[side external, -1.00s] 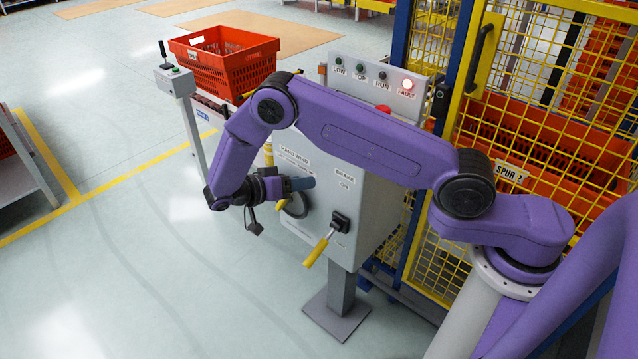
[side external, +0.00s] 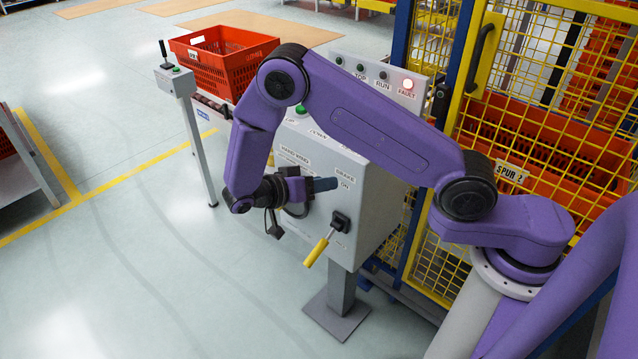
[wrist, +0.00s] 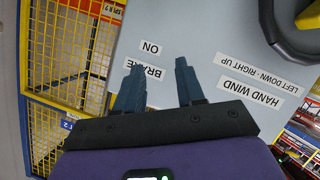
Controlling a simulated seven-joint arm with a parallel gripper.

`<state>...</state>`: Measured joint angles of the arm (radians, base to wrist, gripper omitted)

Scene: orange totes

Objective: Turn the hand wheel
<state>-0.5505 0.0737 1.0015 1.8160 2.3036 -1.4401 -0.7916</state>
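The hand wheel (wrist: 268,28) is a dark thick ring on the grey panel, partly cut off at the top right of the wrist view. In the side view, a small part of its rim (side external: 297,211) shows below my gripper, which hides the rest. My gripper (wrist: 159,65) is open, with two blue-grey fingers apart and nothing between them. It is in front of the panel, beside the wheel and near the BRAKE ON label. In the side view my gripper (side external: 333,184) points right across the panel face. I cannot tell whether it touches the panel.
A brake lever (side external: 316,252) with a yellow grip sticks out below my gripper. A yellow mesh fence (side external: 430,260) stands close on the right. Open floor lies to the left.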

